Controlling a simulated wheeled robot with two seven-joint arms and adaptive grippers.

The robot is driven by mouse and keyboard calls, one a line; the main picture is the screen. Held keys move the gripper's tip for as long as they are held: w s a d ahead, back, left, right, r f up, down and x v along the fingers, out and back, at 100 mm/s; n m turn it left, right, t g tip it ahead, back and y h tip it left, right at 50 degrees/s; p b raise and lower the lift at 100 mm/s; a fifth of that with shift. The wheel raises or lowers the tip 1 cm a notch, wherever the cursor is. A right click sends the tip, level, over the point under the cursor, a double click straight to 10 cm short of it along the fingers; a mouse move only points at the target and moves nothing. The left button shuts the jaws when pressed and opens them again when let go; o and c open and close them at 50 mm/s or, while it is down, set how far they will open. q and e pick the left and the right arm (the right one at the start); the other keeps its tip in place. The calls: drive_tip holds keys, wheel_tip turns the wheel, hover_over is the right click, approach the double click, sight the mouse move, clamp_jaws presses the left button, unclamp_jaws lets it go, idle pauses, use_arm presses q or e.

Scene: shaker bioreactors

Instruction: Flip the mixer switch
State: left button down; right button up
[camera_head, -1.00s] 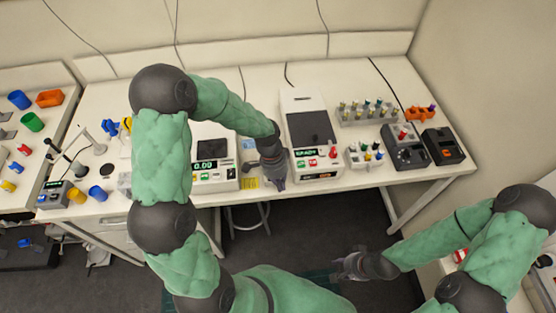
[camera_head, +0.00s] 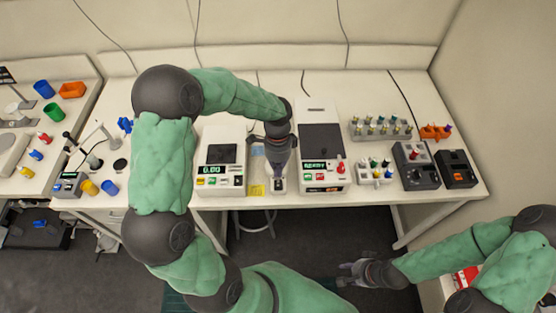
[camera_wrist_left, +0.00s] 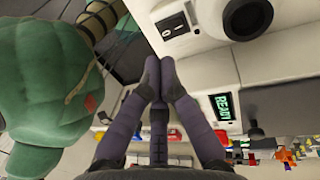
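The mixer appears to be the small white device (camera_head: 278,187) between the scale and the machine with the READY display. My left gripper (camera_head: 279,172) points down over it and hides most of it. In the left wrist view the white device (camera_wrist_left: 205,42) has a black rocker switch (camera_wrist_left: 173,25) and a round dark part (camera_wrist_left: 248,17). The left gripper's fingertips (camera_wrist_left: 160,66) are together with nothing between them, a little short of the switch in the picture; contact cannot be seen. My right gripper (camera_head: 347,273) is open and empty, low in front of the table.
The scale (camera_head: 222,158) with a 0.00 display stands to the left, and the READY machine (camera_head: 322,150) close to the right. A tube rack (camera_head: 380,130) and dark block devices (camera_head: 416,165) stand farther right. The table's front edge is close to the device.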

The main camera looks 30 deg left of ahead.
sight(278, 187)
use_arm(q)
drive_tip(key=shift+s+d+f, duration=0.1)
drive_tip(key=shift+s+f, duration=0.05)
drive_tip(key=shift+f, duration=0.85)
drive_tip(key=shift+s+d+f, duration=0.1)
drive_tip(key=shift+s+f, duration=0.05)
drive_tip(key=shift+f, duration=0.9)
drive_tip(key=shift+s+d+f, duration=0.1)
drive_tip(key=shift+s+f, duration=0.05)
drive_tip(key=shift+f, duration=0.85)
